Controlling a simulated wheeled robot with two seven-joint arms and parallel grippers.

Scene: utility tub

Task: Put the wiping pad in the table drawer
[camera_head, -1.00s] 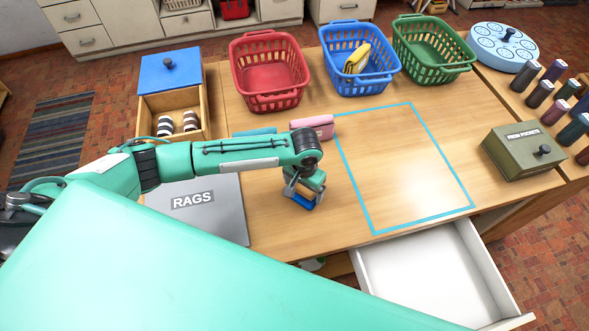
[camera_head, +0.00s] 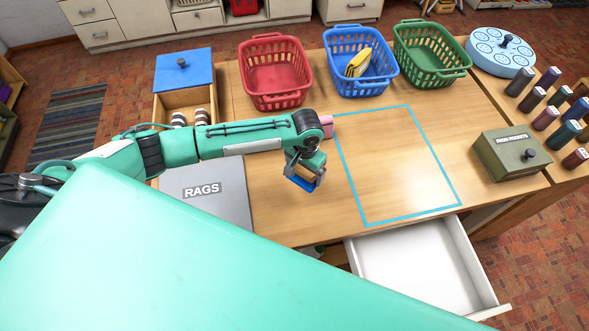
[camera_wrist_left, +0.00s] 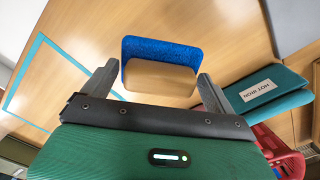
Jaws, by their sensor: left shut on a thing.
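The wiping pad, a wooden block with a blue pad face (camera_head: 302,184), is held by my left gripper (camera_head: 304,172) over the table, left of the blue tape outline. In the left wrist view the pad (camera_wrist_left: 162,47) shows between the two fingers of the left gripper (camera_wrist_left: 156,78), with bare tabletop behind it. The white table drawer (camera_head: 415,268) is pulled open at the table's front edge, right of and nearer than the gripper. The visible part of its inside is empty. My right gripper is not in view.
A grey RAGS box (camera_head: 205,195) lies left of the gripper. A pink item (camera_head: 327,124) is partly hidden by my arm. Red (camera_head: 274,78), blue (camera_head: 359,65) and green (camera_head: 430,55) baskets stand at the back. The taped area (camera_head: 395,165) is clear.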

